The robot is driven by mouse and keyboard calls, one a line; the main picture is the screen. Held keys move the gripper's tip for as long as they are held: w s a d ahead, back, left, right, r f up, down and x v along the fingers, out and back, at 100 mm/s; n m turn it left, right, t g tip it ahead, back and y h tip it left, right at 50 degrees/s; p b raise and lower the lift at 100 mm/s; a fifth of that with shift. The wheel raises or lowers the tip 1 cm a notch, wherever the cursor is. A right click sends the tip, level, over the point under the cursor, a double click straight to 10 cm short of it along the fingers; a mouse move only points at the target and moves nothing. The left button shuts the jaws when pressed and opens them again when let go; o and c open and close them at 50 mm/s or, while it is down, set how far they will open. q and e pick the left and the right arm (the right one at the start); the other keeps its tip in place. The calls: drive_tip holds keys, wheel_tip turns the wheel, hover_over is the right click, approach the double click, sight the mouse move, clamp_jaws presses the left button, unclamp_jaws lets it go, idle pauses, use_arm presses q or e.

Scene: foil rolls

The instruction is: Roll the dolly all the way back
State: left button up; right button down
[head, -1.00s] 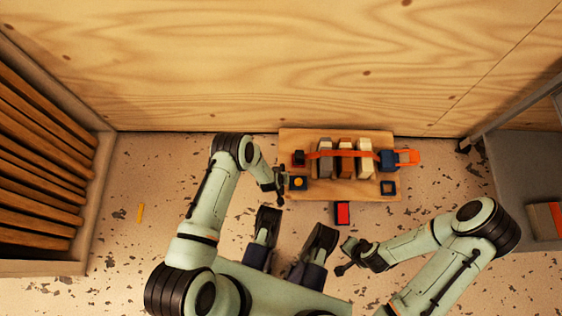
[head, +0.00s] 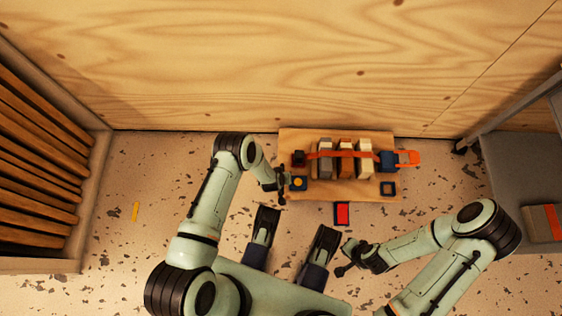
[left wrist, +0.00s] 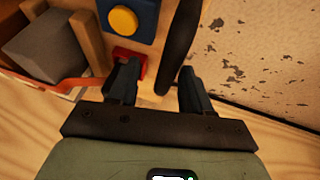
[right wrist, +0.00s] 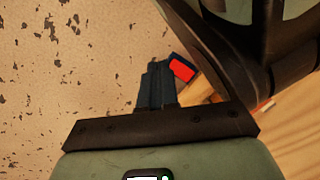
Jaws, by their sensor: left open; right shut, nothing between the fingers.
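The dolly (head: 330,190) is a flat wooden board beside the plywood wall. It carries several grey, brown and cream blocks (head: 345,150) under an orange strap (head: 330,154). A blue block with a yellow button (head: 299,183) sits at its left end; it also shows in the left wrist view (left wrist: 122,20). A red and dark block (head: 342,213) is at its front edge. My left gripper (head: 283,184) is at the left end, open, with a dark bar (left wrist: 180,45) between its fingers; contact is unclear. My right gripper (head: 347,270) is shut and empty, in front of the dolly.
The plywood wall (head: 250,70) runs along the back. A rack of wooden slats (head: 40,190) stands at left, and a grey shelf unit (head: 510,165) at right, with floor between it and the dolly.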

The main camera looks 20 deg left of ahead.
use_arm(q)
drive_tip(key=shift+a+r, duration=0.1)
drive_tip(key=shift+a, duration=0.05)
drive_tip(key=shift+s+r, duration=0.15)
drive_tip(key=shift+r, duration=0.1)
drive_tip(key=p+v, duration=0.5)
drive_tip(key=v, duration=0.7)
drive_tip(key=shift+s+r, duration=0.15)
drive_tip(key=shift+r, duration=0.15)
use_arm(e)
wheel_tip(320, 180, up, 8)
drive_tip(key=w+a+t, duration=0.1)
drive_tip(key=w+a, duration=0.1)
drive_tip(key=shift+w+a+n, duration=0.3)
drive_tip(key=shift+w+a, duration=0.05)
drive_tip(key=shift+w, duration=0.05)
